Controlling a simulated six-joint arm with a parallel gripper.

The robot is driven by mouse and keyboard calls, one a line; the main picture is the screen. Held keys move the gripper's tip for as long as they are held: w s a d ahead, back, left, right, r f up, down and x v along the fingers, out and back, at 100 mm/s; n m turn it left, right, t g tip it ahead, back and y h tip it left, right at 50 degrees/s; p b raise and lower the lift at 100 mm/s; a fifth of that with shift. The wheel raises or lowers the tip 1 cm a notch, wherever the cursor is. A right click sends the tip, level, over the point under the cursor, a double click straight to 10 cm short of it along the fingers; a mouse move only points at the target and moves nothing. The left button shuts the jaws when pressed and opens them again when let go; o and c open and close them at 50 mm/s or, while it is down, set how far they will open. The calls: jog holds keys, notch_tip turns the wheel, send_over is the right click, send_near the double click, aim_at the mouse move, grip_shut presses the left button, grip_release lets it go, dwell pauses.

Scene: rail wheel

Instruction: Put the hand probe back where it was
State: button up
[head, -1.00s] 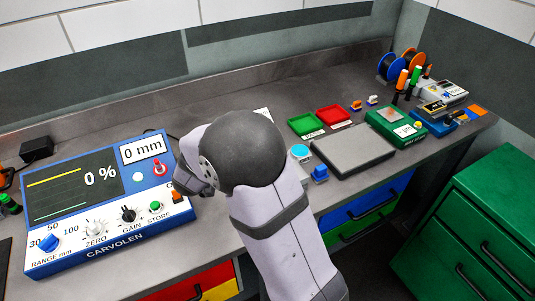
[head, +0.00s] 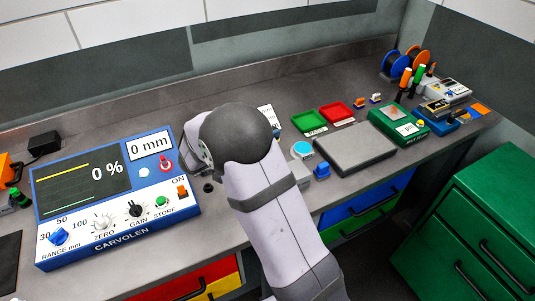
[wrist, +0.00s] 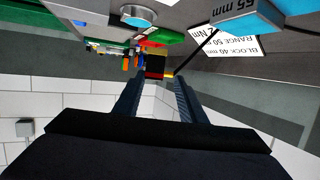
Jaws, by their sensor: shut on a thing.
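My gripper (wrist: 154,82) shows its two dark fingers in the wrist view, shut on a small dark block with red and yellow parts, which appears to be the hand probe (wrist: 154,66). A thin black cable runs from near it. In the head view my own arm hides the fingers and the probe, beside the right end of the blue Carvolen instrument (head: 150,200). The instrument's screen reads 0 % and 0 mm. Its orange ON switch and red plug show. I cannot make out a resting place for the probe.
A white card (head: 266,117) lies behind my arm; it also shows in the wrist view (wrist: 228,44) by a blue 65 mm block (wrist: 248,14). Right of my arm are a grey plate (head: 355,148), green tray (head: 308,122), red tray (head: 337,112) and green device (head: 398,125).

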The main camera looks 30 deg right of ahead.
jog(key=shift+f+p, duration=0.7)
jog(key=shift+f, duration=3.4)
jog(key=shift+f, duration=0.15)
jog(key=o, duration=0.9)
jog(key=shift+r, duration=0.25)
jog(key=shift+a, duration=0.35)
jog(key=b+v, duration=0.3)
jog(key=v, duration=0.8)
jog(key=shift+s+a+r+b, duration=0.1)
jog(key=shift+b, duration=0.2)
